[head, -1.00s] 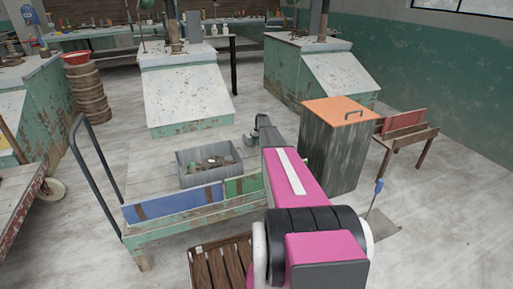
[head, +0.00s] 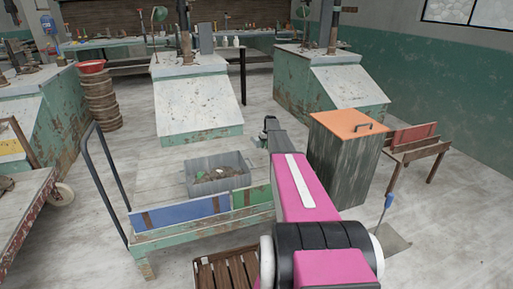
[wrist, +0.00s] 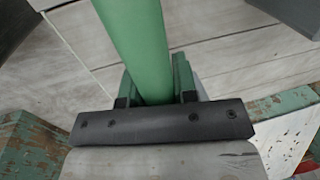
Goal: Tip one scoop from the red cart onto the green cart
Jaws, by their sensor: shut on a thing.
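My gripper (wrist: 155,88) is shut on a green handle (wrist: 140,40), which runs up out of the wrist view. The scoop's working end and any load are not visible. In the head view my pink arm reaches forward over the right end of the green cart (head: 200,236), a low pale deck with a worn green frame and blue and green side panels. A grey bin (head: 190,190) with brown and greenish trimmings stands on it. At the left edge is part of a cart with a worn red edge (head: 28,222), likely the red cart.
An orange-lidded grey bin (head: 350,122) stands right of my arm. A slatted wooden pallet (head: 228,270) lies in front. The cart's black push handle (head: 100,180) rises at left. Open floor (head: 460,215) shows at right.

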